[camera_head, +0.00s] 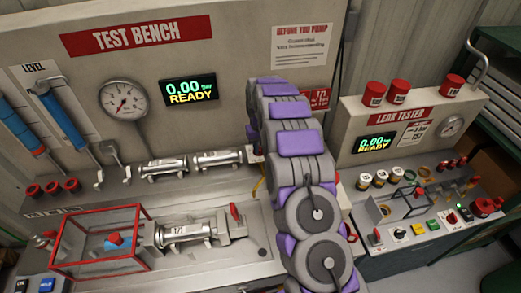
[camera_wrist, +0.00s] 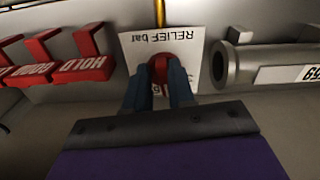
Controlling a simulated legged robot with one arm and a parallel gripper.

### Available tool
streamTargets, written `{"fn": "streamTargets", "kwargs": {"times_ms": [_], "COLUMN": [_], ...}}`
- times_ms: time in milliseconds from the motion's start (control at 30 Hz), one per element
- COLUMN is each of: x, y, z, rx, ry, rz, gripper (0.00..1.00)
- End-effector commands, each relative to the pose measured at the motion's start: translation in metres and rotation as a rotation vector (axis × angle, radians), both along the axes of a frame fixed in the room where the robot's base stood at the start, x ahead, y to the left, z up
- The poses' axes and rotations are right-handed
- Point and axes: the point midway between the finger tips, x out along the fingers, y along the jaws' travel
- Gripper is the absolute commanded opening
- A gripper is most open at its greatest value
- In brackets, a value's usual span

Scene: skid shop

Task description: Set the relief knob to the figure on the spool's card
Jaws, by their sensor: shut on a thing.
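In the wrist view the red relief knob (camera_wrist: 160,63) sits in front of a white card (camera_wrist: 190,45) lettered "RELIEF bar", seen upside down. My gripper (camera_wrist: 160,80) is shut on the knob, with a dark blue finger on either side. The fingers cover most of the card's scale, so the setting cannot be read. In the head view my grey and purple arm hides the gripper. A metal spool (camera_head: 185,233) with a small white label lies on the test bench; the label is too small to read surely. Two more labelled spools (camera_head: 163,168) (camera_head: 217,159) lie on the ledge behind.
A red-framed guard (camera_head: 63,228) stands at the bench's left front. The bench display (camera_head: 190,91) reads 0.00 bar, READY. A dial gauge (camera_head: 124,103) is left of it. The leak tester (camera_head: 415,115) stands at right.

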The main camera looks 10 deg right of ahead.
Motion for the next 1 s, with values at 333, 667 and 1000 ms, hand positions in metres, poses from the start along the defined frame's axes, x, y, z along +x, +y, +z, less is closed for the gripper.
{"fn": "streamTargets", "kwargs": {"times_ms": [333,667,1000], "x": [-0.009,-0.01,-0.017], "y": [0.007,0.009,0.0], "z": [-0.02,0.002,0.043], "rx": [0.0,0.0,0.003], "ry": [0.033,0.025,0.001], "rz": [0.002,0.002,-0.001], "gripper": [0.38,0.38,0.43]}}
